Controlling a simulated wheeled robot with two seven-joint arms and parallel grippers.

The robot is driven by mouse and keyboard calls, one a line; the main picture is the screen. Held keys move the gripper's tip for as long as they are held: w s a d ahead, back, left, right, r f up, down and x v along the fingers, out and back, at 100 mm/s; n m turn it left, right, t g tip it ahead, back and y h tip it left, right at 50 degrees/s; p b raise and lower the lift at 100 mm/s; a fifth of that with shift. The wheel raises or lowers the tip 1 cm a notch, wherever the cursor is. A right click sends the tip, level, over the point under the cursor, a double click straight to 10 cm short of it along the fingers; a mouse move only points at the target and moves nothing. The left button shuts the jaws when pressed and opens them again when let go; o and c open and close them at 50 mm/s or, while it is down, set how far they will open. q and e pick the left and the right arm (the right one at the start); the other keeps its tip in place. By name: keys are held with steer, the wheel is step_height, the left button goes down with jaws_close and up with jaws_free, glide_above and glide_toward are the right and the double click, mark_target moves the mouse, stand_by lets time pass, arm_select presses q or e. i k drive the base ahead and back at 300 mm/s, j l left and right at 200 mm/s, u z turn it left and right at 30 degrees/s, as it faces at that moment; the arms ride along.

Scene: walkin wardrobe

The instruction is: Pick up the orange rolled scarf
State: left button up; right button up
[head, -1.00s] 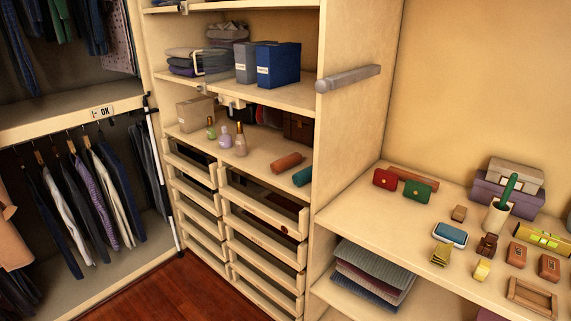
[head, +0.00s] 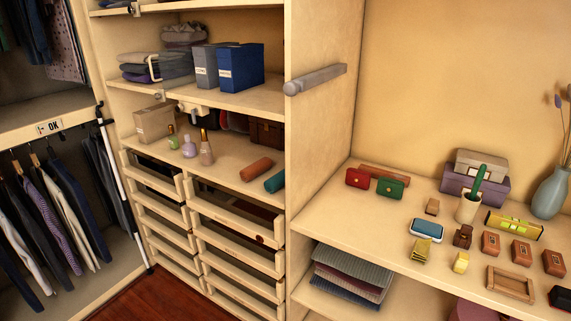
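The orange rolled scarf (head: 256,169) lies on the shelf above the drawers in the head view. It is a short brown-orange roll, set at a slant. A teal roll (head: 275,180) lies just right of it, close to the upright panel. Neither of my grippers is in view.
Perfume bottles (head: 189,147) stand left of the rolls on the same shelf. The upright panel (head: 318,130) with a grey bar (head: 315,78) bounds the shelf on the right. The drawers (head: 237,232) below look partly pulled out. The right counter (head: 345,225) holds many small items.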

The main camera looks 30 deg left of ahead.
mark_target(248, 174)
steer(key=i+j+z, duration=0.1)
steer(key=j+z, duration=0.15)
steer(key=j, duration=1)
steer(key=j+z, duration=0.3)
steer(key=j, duration=0.9)
